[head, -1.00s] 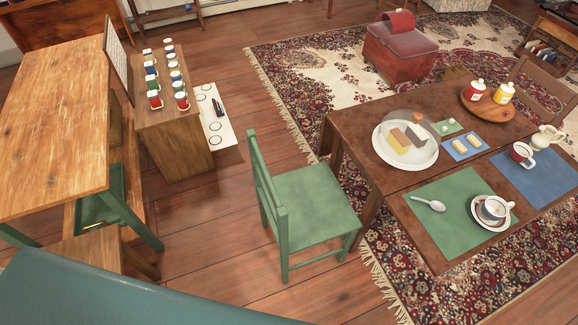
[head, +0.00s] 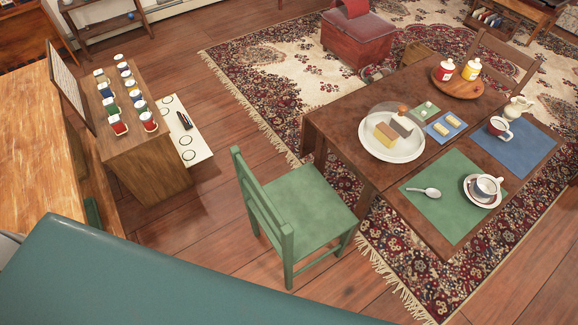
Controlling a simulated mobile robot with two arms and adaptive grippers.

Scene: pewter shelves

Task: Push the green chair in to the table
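The green chair (head: 307,208) stands upright on the wood floor in the middle of the head view. Its slatted back is on the left, and its seat faces the dark wooden table (head: 349,135). The seat's right edge is close to the table's near left side; I cannot tell whether they touch. Neither of my grippers shows in the head view.
A large teal surface (head: 150,285) fills the lower left. A wooden cabinet with paint jars (head: 145,165) stands left of the chair, with bare floor (head: 215,215) between. A fringed patterned rug (head: 290,75) lies under the table. A red ottoman (head: 357,38) is behind.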

